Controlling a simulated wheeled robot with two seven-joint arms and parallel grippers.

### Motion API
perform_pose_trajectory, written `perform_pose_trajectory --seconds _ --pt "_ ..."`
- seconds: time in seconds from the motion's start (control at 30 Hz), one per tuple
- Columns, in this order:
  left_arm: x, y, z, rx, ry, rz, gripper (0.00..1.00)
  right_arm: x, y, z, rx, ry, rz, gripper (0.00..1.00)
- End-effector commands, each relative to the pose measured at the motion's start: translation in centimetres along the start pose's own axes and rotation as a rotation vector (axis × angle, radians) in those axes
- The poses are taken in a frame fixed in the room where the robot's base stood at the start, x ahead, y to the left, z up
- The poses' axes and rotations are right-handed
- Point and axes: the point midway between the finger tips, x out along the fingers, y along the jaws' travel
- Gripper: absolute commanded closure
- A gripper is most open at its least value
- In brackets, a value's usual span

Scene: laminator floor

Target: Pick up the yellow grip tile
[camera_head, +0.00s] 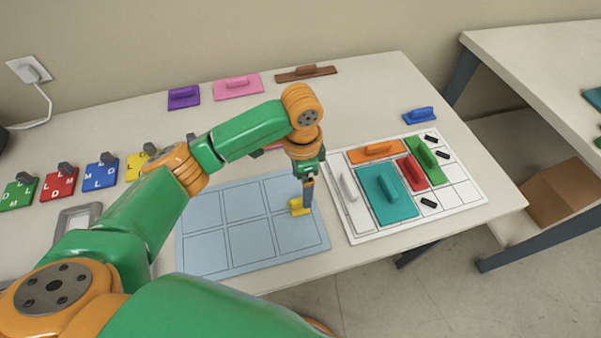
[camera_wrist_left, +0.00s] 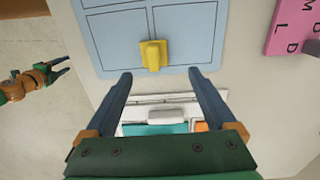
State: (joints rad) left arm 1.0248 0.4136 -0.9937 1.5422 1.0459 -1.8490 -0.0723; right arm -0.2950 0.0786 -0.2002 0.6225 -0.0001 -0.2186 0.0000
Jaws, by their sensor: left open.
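The yellow grip tile (camera_head: 297,207) is a small yellow piece with a raised grip. It rests on the light blue gridded mat (camera_head: 203,255), near its right edge. My left gripper (camera_head: 308,200) points down beside the tile and partly overlaps it in the head view. In the left wrist view the tile (camera_wrist_left: 153,56) is just beyond the open fingertips (camera_wrist_left: 160,73), nearer the left finger, with nothing between the fingers. My right gripper (camera_wrist_left: 62,66) shows small at the left of that view; its jaws are too small to judge.
A white board (camera_head: 362,228) with teal, orange, red and green gripped tiles lies right of the mat. Lettered tiles, including a yellow one (camera_head: 137,166), line the left. Purple (camera_head: 184,97), pink (camera_head: 238,87) and brown (camera_head: 306,73) pieces lie at the back. A blue piece (camera_head: 419,115) lies right.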

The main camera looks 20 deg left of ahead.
Motion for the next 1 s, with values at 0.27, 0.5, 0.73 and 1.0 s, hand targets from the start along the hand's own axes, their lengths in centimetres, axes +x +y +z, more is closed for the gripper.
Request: perform_pose_trajectory --seconds 0.27,0.5,0.73,1.0 --pt "2.9 -0.1 0.1 -0.003 -0.009 0.0 0.1 -0.7 -0.1 0.2 0.001 -0.005 -0.002 0.48" --pt "6.8 -0.1 0.0 -0.001 -0.004 -0.002 0.1 -0.9 -0.1 0.9 0.0 -0.019 -0.002 0.48" --pt "6.8 -0.1 0.0 -0.001 -0.003 -0.003 0.18 -0.8 0.0 0.3 0.0 -0.008 0.0 0.48" --pt "6.8 -0.1 0.0 -0.001 -0.003 -0.003 0.91 -0.8 0.1 0.3 0.0 -0.008 0.001 0.48"
